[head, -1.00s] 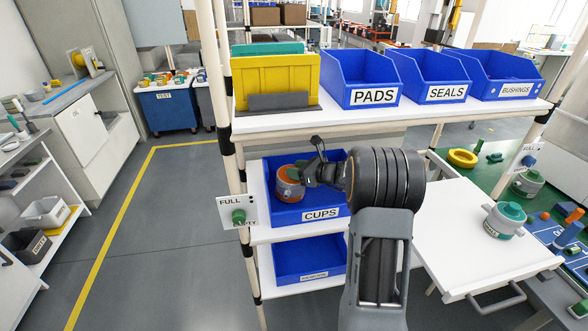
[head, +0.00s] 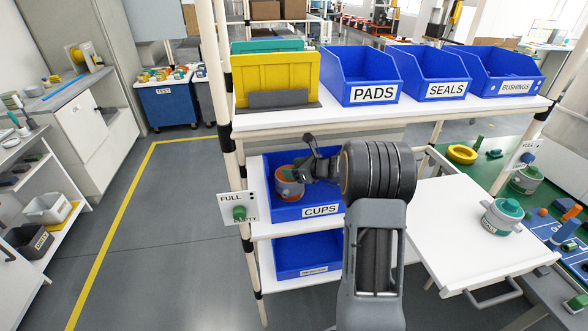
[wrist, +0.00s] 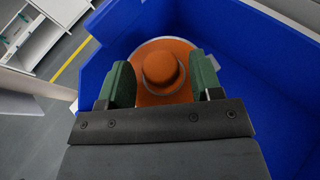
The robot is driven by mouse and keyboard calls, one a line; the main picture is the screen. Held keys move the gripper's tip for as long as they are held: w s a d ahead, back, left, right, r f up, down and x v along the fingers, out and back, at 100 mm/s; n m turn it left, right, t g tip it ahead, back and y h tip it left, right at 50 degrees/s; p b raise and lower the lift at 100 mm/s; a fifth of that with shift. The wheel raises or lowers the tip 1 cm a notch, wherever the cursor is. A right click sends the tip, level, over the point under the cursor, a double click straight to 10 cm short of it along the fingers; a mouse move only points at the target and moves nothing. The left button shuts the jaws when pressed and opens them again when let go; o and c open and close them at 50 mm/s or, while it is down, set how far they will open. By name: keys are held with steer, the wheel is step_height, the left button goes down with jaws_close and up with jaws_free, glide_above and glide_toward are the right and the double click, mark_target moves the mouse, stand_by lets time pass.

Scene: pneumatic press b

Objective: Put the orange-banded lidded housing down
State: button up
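The orange-banded lidded housing (head: 289,182) is at the left front of the blue CUPS bin (head: 321,211) on the middle shelf, inside its walls in the head view. In the wrist view, its orange lid and round knob (wrist: 163,70) face the camera, with a pale rim behind.
A white shelf (head: 285,121) with PADS, SEALS and BUSHINGS bins lies above. Another blue bin (head: 307,256) sits below. A FULL/EMPTY sign (head: 238,208) is on the left post. A white drawer surface (head: 450,235) holds a green-lidded housing (head: 501,216) at right.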

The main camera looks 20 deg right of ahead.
steer(key=shift+o, duration=0.4)
steer(key=shift+r, duration=0.2)
steer(key=v, duration=1.1)
steer(key=s+a+n+g, duration=0.6)
steer(key=s+a+n, duration=0.2)
steer(key=a+n, duration=0.35)
steer(key=s+a+n+g+h, duration=0.1)
steer(key=s+a+n+h, duration=0.1)
steer(key=s+n, duration=0.5)
steer(key=s+a+n+g+h, duration=0.1)
steer(key=s+a+n+h, duration=0.2)
steer(key=n, duration=0.7)
steer(key=s+h, duration=0.2)
steer(key=s, duration=0.2)
steer(key=shift+f+n, duration=0.25)
steer(key=shift+n, duration=0.1)
steer(key=shift+w+a, duration=0.1)
steer(key=shift+a, duration=0.05)
